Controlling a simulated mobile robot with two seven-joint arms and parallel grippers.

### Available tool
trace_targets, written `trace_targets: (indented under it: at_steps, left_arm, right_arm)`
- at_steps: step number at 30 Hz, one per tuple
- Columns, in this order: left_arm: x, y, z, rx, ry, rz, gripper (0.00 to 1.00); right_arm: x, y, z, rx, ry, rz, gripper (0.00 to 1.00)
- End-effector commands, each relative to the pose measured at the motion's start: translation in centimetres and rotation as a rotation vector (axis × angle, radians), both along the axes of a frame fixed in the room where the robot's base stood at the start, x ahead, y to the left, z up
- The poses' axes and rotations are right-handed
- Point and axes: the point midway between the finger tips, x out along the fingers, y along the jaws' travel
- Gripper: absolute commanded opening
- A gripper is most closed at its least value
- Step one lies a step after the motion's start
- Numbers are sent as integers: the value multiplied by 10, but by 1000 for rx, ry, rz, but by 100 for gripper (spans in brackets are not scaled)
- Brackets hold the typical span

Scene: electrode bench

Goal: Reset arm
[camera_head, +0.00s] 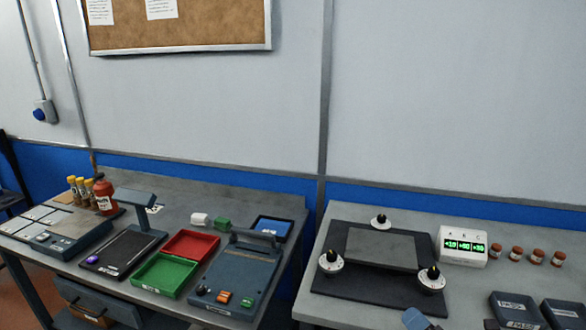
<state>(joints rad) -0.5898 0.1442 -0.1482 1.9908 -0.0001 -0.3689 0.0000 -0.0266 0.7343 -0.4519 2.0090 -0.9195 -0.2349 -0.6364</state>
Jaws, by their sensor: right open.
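My right gripper (416,319) barely shows at the bottom edge, with a blue tip in front of the right bench. It is open and nothing shows in it; most of it is cut off by the frame. My left gripper is not in view. On the right bench (312,290), a dark mat (345,235) carries a grey plate (381,249) with three black-knobbed white dials around it, one of them the front right dial (432,279). The gripper appears below this dial in the picture, apart from it.
A display box (462,246) with green digits, several brown-red jars (516,253) and dark trays (515,309) stand at the right. The left bench (290,207) holds a red tray (191,245), a green tray (164,274) and several devices. A gap separates the benches.

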Motion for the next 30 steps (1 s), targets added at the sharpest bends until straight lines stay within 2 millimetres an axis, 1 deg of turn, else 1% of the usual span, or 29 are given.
trace_targets:
  at_steps: [1,5,6,8,9,11,12,13,15,16,18,21,24,27,30]
  left_arm:
    - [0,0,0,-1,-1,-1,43]
    - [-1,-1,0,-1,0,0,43]
    - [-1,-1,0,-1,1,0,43]
    - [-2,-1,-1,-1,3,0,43]
    - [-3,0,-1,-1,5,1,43]
    - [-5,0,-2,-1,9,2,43]
    - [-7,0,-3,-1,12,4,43]
    - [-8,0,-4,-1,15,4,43]
    - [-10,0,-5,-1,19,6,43]
    - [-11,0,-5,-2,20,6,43]
    - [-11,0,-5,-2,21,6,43]
    - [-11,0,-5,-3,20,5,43]
    - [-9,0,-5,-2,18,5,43]
    - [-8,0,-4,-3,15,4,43]
    - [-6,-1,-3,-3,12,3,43]
  right_arm:
    - [-2,-3,-7,159,78,-39,54]
    - [-12,-11,-30,590,280,-156,54]
    - [-17,-14,-39,722,340,-198,54]
    - [-27,-17,-54,922,425,-263,54]
    - [-36,-19,-66,1055,480,-311,54]
    - [-50,-22,-84,1254,556,-388,54]
    - [-62,-24,-97,1387,601,-446,54]
    - [-72,-24,-106,1485,633,-490,54]
    - [-97,-27,-128,1672,685,-588,54]
    - [-108,-28,-136,1737,699,-628,54]
    - [-132,-29,-153,1842,716,-708,54]
    - [-162,-32,-171,1914,711,-798,54]
    - [-183,-32,-181,1939,709,-854,54]
    - [-194,-32,-187,1944,714,-881,54]
    - [-198,-32,-188,1939,716,-888,54]
